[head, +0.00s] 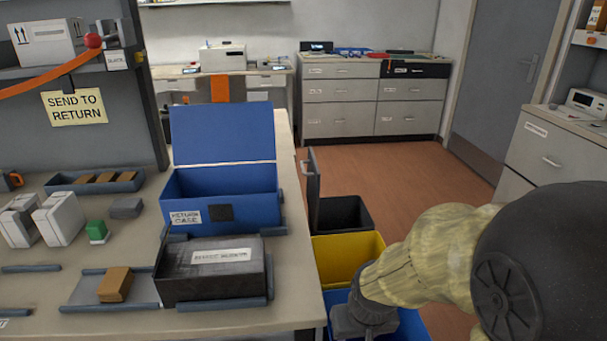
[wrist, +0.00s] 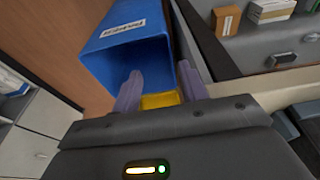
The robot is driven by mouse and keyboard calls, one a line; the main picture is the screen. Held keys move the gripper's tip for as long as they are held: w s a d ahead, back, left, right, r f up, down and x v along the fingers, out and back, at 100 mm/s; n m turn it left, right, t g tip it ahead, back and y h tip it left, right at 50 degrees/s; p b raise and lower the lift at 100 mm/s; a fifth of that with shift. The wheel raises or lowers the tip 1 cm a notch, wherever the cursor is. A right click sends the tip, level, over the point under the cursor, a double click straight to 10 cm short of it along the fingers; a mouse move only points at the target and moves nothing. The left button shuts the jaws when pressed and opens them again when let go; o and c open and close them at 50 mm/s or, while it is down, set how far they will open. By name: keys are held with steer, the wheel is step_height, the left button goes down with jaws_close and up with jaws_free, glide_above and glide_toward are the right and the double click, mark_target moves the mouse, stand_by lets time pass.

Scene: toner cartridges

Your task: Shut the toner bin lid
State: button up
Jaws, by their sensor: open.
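A black bin (head: 341,213) stands on the floor beside the table in the head view. Its dark lid (head: 313,188) stands upright at its left edge, open. No toner label is readable on it. My gripper (wrist: 160,86) is open and empty in the wrist view, its two fingers apart. In the head view my gripper (head: 362,318) is low at the front, over the blue bin (head: 412,325) and nearer to me than the black bin. The blue bin (wrist: 105,55) fills much of the upper wrist view. My arm hides part of the bins in the head view.
A yellow bin (head: 345,258) stands between the black and blue bins. The table (head: 130,235) is close on the left, with a blue return case (head: 225,195), its lid up, and a dark box (head: 210,278). Open floor (head: 430,180) lies beyond the bins.

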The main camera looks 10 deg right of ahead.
steer(key=p+v, duration=0.3)
steer(key=w+p+v, duration=0.1)
steer(key=p+v, duration=0.1)
steer(key=v, duration=0.1)
steer(key=shift+w+r+p, duration=0.15)
steer(key=shift+r+p, duration=0.25)
steer(key=shift+r, duration=0.1)
jaws_close()
steer(key=w+p+v, duration=0.2)
steer(key=p+v, duration=0.7)
steer(key=w+r+p+v, duration=0.1)
steer(key=w+p+v, duration=0.1)
steer(key=p+v, duration=0.7)
steer(key=shift+p, duration=0.4)
steer(key=shift+w, duration=0.1)
